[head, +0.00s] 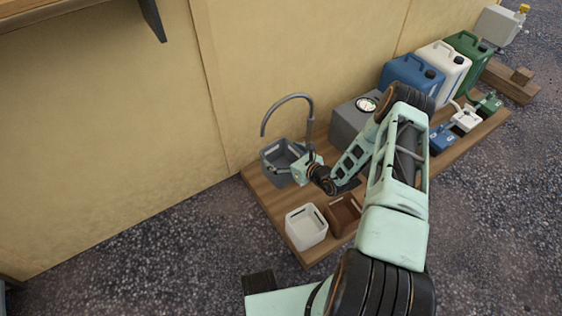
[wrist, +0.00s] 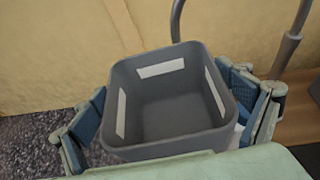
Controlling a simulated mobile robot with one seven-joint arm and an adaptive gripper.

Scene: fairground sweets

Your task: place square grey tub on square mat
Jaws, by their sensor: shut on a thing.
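The square grey tub (head: 270,169) is under the curved spout at the wall side of the wooden board. In the wrist view the tub (wrist: 160,148) is upright, empty and open at the top, with pale rectangular patches inside. My gripper (head: 292,165) is shut on the tub, and in the wrist view its blue-grey fingers lie on opposite sides of it. I cannot tell whether the tub touches the board or hangs above it. I cannot make out a square mat in either view; the area behind the tub and my arm is hidden.
A white tub (head: 306,229) and a brown tub (head: 343,213) stand at the board's front edge (head: 277,222). A grey box with a gauge (head: 347,123) and a grey spout (head: 287,97) stand close by. Blue (head: 408,76), white (head: 442,66) and green (head: 468,52) canisters line the wall.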

